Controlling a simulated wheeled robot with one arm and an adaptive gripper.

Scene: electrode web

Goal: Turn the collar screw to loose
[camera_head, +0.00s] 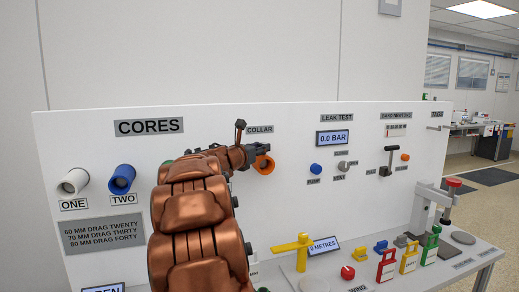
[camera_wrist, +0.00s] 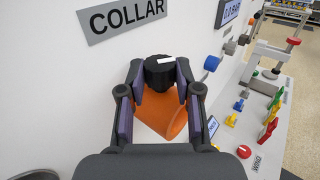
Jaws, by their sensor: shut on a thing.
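The collar screw is a black ribbed knob (camera_wrist: 160,72) with a white mark on top, below the COLLAR label (camera_wrist: 122,17) in the wrist view. It sits above an orange collar ring (camera_wrist: 158,112), which also shows in the head view (camera_head: 265,165). My gripper (camera_wrist: 160,78) has its two dark fingers with purple pads on either side of the knob, shut on it. The white mark lies roughly level, left to right, in the wrist view. In the head view my gripper (camera_head: 250,152) is at the collar, and my arm hides the knob.
The white panel holds a white core (camera_head: 73,182), a blue core (camera_head: 122,179) and a 0.0 BAR display (camera_head: 333,138). On the bench shelf stand a yellow handle (camera_head: 298,247), a red knob (camera_head: 347,272) and coloured tags (camera_head: 386,265). The panel right of the collar is partly clear.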

